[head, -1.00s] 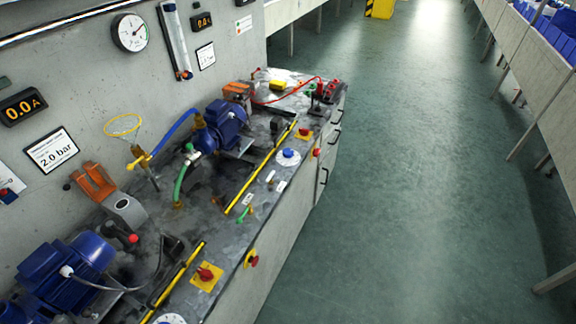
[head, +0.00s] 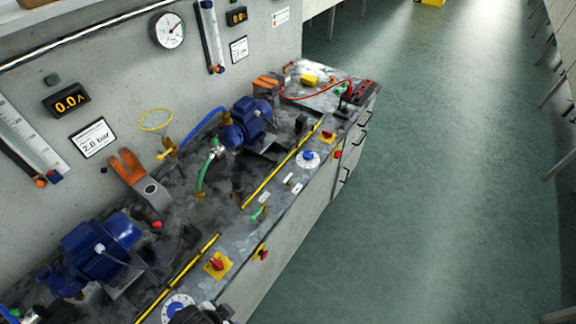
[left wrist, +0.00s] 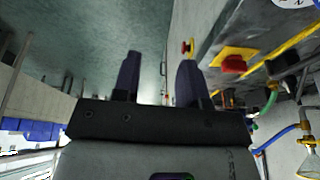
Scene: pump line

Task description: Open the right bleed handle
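A small green handle (head: 258,213) sits on the bench top near its front edge, beside a white label. It looks like a bleed handle, but I cannot read the label or tell its setting. My left gripper (left wrist: 159,62) shows in the left wrist view with two dark fingers apart and nothing between them. It is beside the bench front, near a red knob on a yellow plate (left wrist: 238,58). In the head view a dark part of mine shows at the bottom edge, clear of the green handle. My right gripper is not in view.
Blue pumps (head: 90,250) and a further blue pump (head: 247,122) stand on the bench. A red knob (head: 216,264), a white dial (head: 177,306) and a yellow strip (head: 270,178) lie near the front edge. The green floor (head: 430,200) beside the bench is clear.

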